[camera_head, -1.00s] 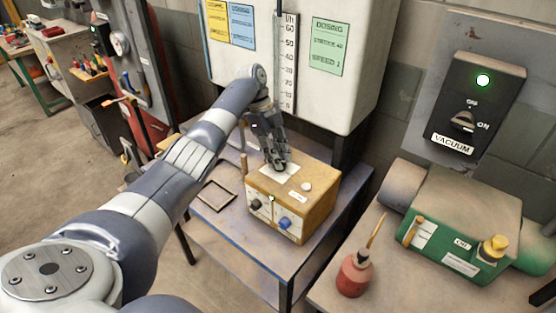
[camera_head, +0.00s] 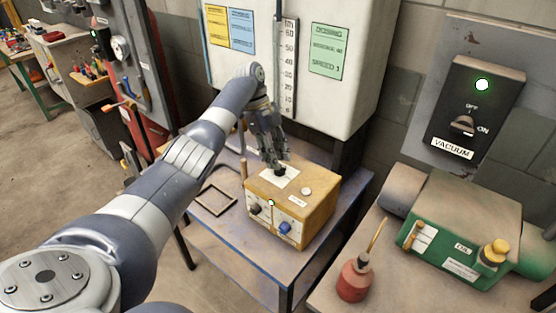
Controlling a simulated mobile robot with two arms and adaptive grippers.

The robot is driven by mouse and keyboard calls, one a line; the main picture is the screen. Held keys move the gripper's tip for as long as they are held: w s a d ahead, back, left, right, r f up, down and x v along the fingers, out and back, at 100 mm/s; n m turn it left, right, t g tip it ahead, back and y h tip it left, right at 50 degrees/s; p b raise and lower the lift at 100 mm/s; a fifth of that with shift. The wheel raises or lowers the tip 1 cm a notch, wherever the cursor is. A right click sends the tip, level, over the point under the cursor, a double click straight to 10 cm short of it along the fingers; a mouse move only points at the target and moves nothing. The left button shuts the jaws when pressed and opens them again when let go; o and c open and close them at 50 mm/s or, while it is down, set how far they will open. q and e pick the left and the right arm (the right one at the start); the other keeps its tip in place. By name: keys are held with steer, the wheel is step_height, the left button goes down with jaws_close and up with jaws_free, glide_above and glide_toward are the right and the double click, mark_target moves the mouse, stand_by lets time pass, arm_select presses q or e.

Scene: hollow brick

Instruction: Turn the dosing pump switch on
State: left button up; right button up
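The dosing pump is a yellow box (camera_head: 318,213) on a small blue-grey table. A white label plate (camera_head: 291,178) lies on its top, with a small dark switch (camera_head: 280,173) at the plate. My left gripper (camera_head: 277,160) points down from above, its fingertips at the switch and partly covering it. I cannot tell whether they touch it, how far the fingers are apart, or which way the switch is set. My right gripper is not in view.
The pump front has a dark knob (camera_head: 255,208) and a blue knob (camera_head: 284,227). A white tank (camera_head: 375,60) hangs behind. At right are a vacuum switch box (camera_head: 474,108) with a lit lamp, a green machine (camera_head: 450,225) and a red oil can (camera_head: 354,282). An empty frame (camera_head: 216,199) lies left.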

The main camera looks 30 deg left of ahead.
arm_select(q)
steer(key=v, duration=1)
steer(key=shift+r, duration=0.3)
steer(key=shift+f, duration=0.1)
